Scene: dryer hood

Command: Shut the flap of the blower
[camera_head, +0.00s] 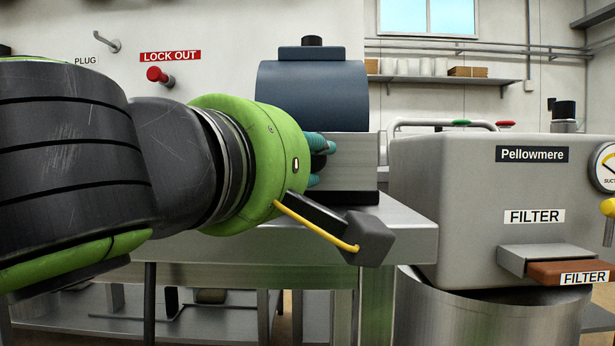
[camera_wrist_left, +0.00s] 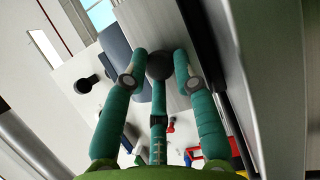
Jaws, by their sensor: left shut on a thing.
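The machine on the steel table, which I take for the blower, has a dark blue rounded cover (camera_head: 312,92) above a grey body (camera_head: 350,162). I cannot tell which part is the flap. My left gripper (camera_head: 322,150) is at the front of the grey body, just below the cover, its teal fingers mostly hidden behind my green wrist. In the left wrist view, the fingers of my left gripper (camera_wrist_left: 160,58) close around a dark round knob (camera_wrist_left: 160,68) against a grey surface. My right gripper is not in view.
The steel table (camera_head: 405,222) has a bare right end. A grey Pellowmere filter unit (camera_head: 450,175) with a brown filter handle (camera_head: 570,272) stands close to its right. A red lock-out knob (camera_head: 158,75) and a hook (camera_head: 108,43) are on the wall behind.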

